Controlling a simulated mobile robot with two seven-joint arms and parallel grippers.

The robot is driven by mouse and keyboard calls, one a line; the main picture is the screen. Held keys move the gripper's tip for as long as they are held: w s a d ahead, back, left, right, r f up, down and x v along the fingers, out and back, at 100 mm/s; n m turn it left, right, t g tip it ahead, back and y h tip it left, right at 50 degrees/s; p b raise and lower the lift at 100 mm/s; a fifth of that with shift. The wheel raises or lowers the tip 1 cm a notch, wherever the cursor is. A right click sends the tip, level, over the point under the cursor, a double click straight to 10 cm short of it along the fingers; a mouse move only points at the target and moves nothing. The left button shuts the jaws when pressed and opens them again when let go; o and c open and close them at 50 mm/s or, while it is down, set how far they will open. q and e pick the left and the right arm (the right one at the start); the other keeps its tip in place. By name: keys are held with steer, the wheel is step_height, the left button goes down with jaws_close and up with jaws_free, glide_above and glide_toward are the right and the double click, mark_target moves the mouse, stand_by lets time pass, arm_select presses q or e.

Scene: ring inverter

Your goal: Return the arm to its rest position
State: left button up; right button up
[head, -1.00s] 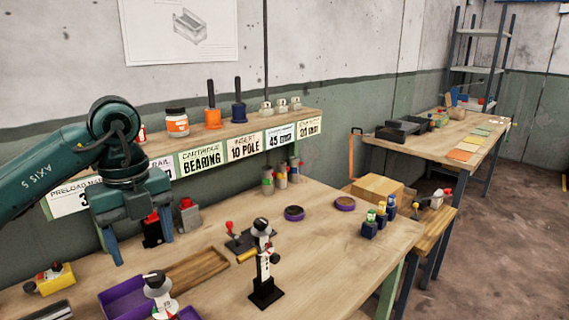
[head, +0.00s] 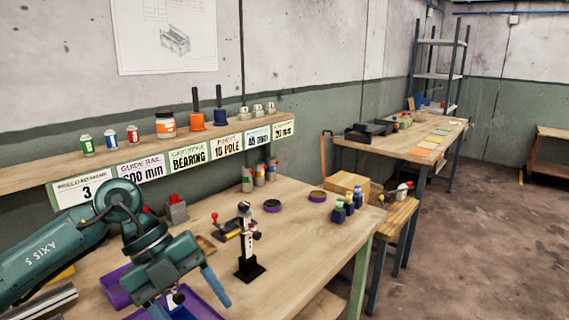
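My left arm comes in from the left with its teal links. Its gripper (head: 190,306) is at the lower left, pointing down, with two blue fingers spread wide apart over the purple tray (head: 205,302) on the workbench. Nothing is seen held between the fingers. A small pale object shows just below the gripper body, partly hidden by it. My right arm and gripper are not in view.
The workbench (head: 318,235) holds a black and white stand (head: 248,252), a red-knobbed fixture (head: 232,228), purple rings (head: 272,206) and small blue bottles (head: 349,203). A labelled shelf (head: 70,172) runs behind. Floor is open at right.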

arm_select(q)
steer(key=s+d+r+n+t+h, duration=0.1)
steer(key=s+d+h, duration=0.1)
steer(key=d+h, duration=0.5)
steer(key=s+d+r+n+h, duration=0.2)
steer(key=d+h, duration=0.4)
steer(key=h, duration=0.2)
steer(key=w+a+f+n+t+y, duration=0.2)
steer(key=a+f+n+t+y, duration=0.4)
steer(key=f+n+t, duration=0.4)
steer(key=w+a+f+n+t+y, duration=0.1)
steer(key=a+f+n+t+y, duration=0.3)
steer(key=f+n+t+y, duration=0.6)
steer(key=s+a+f+n+g+y+p, duration=0.1)
steer(key=s+a+f+n+g+y, duration=0.1)
steer(key=s+a+f+n+g, duration=0.2)
steer(key=s+f+g, duration=0.3)
steer(key=s+f, duration=0.4)
steer(key=shift+n+g, duration=0.4)
